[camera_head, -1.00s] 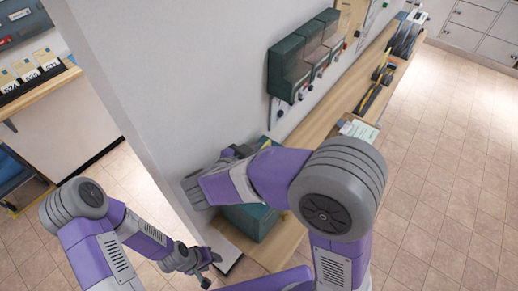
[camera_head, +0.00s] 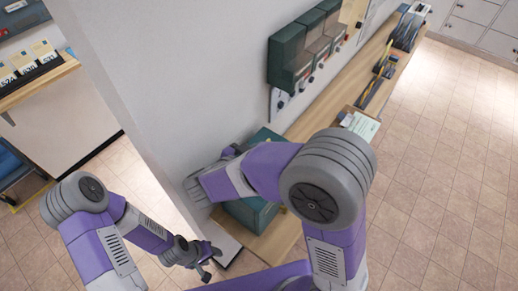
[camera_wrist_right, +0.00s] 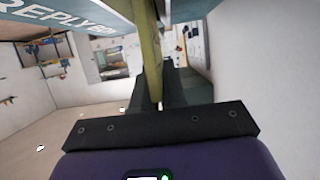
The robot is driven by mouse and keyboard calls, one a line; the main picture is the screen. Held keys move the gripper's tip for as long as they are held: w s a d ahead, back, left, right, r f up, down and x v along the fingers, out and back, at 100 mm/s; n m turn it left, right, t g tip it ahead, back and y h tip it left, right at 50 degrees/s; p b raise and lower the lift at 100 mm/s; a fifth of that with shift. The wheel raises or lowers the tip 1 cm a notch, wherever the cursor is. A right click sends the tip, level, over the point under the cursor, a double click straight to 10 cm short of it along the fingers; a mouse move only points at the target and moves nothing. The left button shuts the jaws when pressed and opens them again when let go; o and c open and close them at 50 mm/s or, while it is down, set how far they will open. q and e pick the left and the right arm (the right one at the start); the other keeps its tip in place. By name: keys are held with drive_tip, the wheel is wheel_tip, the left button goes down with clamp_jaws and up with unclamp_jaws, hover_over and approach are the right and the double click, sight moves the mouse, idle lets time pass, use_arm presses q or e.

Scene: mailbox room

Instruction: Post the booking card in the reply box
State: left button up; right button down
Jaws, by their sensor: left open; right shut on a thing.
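The reply box is a teal box (camera_head: 252,213) standing against the wall at the near end of the wooden counter, partly hidden behind my right arm. Its lettered edge (camera_wrist_right: 75,22) crosses the top of the right wrist view. My right gripper (camera_wrist_right: 162,92) is shut on the booking card (camera_wrist_right: 149,52), a thin yellowish strip seen nearly edge-on, reaching up beside the box edge. I cannot tell whether the card is inside a slot. In the head view my right gripper is mostly hidden by its arm. My left gripper (camera_head: 207,263) is open and empty, low near the wall's end.
Dark green dispensers (camera_head: 306,52) hang on the wall above the counter (camera_head: 305,125). A tray with a pale paper (camera_head: 361,124) lies further along it. The wall's end (camera_head: 165,180) stands between my arms. Tiled floor at the right is clear.

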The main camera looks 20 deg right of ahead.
drive_tip(key=c, duration=1.1)
unclamp_jaws()
drive_tip(key=shift+v, duration=3.85)
